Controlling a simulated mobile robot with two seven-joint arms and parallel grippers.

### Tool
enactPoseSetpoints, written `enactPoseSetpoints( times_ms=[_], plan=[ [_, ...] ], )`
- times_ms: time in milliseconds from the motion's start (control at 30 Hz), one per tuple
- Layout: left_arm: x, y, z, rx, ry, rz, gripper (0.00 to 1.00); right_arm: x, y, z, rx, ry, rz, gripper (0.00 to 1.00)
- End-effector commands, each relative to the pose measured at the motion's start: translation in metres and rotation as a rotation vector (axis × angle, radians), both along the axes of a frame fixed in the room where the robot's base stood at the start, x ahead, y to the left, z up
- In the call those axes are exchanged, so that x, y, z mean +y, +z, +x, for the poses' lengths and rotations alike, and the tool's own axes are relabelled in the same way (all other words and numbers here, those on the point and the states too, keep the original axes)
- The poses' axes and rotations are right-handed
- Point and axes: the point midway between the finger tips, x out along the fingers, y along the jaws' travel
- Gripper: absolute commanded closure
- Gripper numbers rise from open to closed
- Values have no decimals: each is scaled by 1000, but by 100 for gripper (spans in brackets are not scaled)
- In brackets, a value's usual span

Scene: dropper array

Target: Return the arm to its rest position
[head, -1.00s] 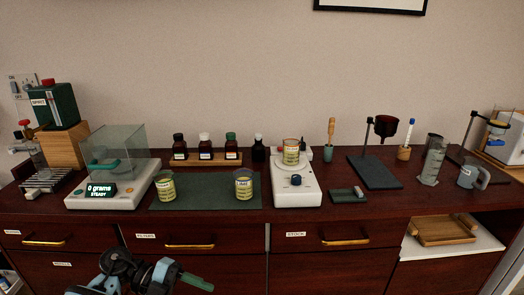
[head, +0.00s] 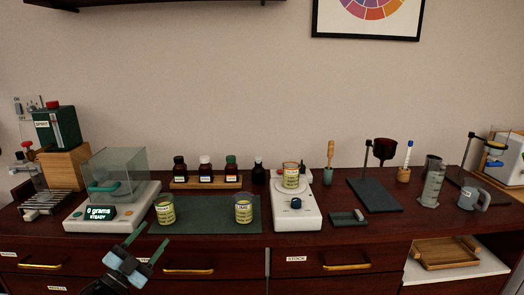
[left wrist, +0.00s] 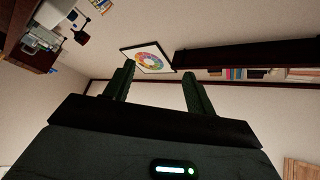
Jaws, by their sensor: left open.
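My left gripper (head: 147,242) is at the lower left of the head view, in front of the bench drawers. Its two dark green fingers are spread apart and point up, with nothing between them. In the left wrist view the same gripper (left wrist: 158,82) shows its two fingers apart and empty, with the wall and a framed colour wheel beyond. The fingertips overlap the front edge of the bench in the head view, left of a yellow-labelled beaker (head: 165,209). My right gripper is not in view.
The dark bench (head: 340,225) holds a balance (head: 112,212), a green mat (head: 205,214), a second labelled beaker (head: 244,208), a hotplate (head: 297,213) with a beaker on top, and a row of bottles. A wooden tray (head: 445,254) sits in an open shelf at right.

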Motion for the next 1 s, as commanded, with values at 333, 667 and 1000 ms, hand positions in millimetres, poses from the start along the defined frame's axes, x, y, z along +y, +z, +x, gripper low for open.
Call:
enactPoseSetpoints(
  times_ms=[333,667,1000],
  plan=[
    [83,-56,32,359,414,-211,45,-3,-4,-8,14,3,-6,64],
    [102,-114,25,674,542,-281,45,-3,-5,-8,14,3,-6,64],
    [49,-207,-61,812,481,-271,45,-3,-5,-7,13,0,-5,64]
  ],
)
